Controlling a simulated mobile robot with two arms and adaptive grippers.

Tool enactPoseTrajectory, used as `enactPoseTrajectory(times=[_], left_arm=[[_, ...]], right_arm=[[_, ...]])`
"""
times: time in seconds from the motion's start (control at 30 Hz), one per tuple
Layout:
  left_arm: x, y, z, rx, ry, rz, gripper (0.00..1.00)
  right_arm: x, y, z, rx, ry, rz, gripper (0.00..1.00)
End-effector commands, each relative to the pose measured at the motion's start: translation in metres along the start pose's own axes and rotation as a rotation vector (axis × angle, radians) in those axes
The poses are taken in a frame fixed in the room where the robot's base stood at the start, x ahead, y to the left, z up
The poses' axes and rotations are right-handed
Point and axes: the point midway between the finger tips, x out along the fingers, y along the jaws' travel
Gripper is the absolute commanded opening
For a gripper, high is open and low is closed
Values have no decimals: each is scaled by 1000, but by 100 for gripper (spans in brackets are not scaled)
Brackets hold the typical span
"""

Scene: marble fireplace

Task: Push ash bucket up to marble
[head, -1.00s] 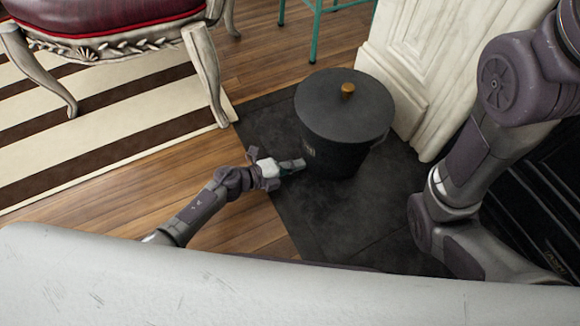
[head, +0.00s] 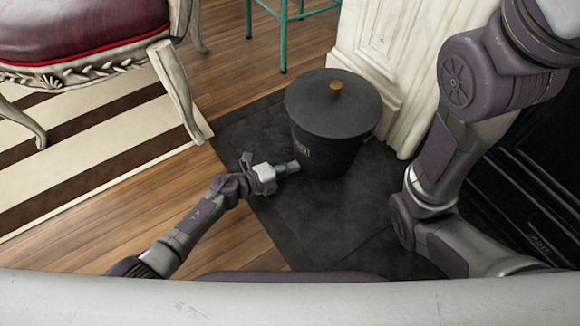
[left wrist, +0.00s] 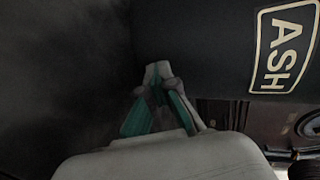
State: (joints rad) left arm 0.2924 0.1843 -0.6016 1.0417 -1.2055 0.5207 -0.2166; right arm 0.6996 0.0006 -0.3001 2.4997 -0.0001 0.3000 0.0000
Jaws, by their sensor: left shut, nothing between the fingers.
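The ash bucket (head: 330,150) is a dark round bucket with a flat lid and a brass-coloured knob. It stands upright on the dark hearth slab, close to the pale carved marble (head: 392,65) of the fireplace; I cannot tell whether they touch. My left gripper (head: 291,167) is shut and empty, its tips at the lower left side of the bucket. In the left wrist view the shut fingers (left wrist: 157,75) point at the dark bucket wall (left wrist: 200,60), which bears an "ASH" label. Contact looks likely but is not certain. My right arm is at the right; its gripper is not visible.
The dark hearth slab (head: 310,225) lies on a wooden floor (head: 150,210). A red-seated chair (head: 85,35) stands on a striped rug (head: 95,145) at the left. A teal stool (head: 284,40) is behind. A black fireplace opening (head: 530,180) is at the right.

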Motion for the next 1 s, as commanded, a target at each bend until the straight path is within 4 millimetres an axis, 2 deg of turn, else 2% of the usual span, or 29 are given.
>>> enactPoseTrajectory(times=[1.0], left_arm=[[28,-9,-1,1,2,-3,0]], right_arm=[[-7,-1,-3,0,1,0,52]])
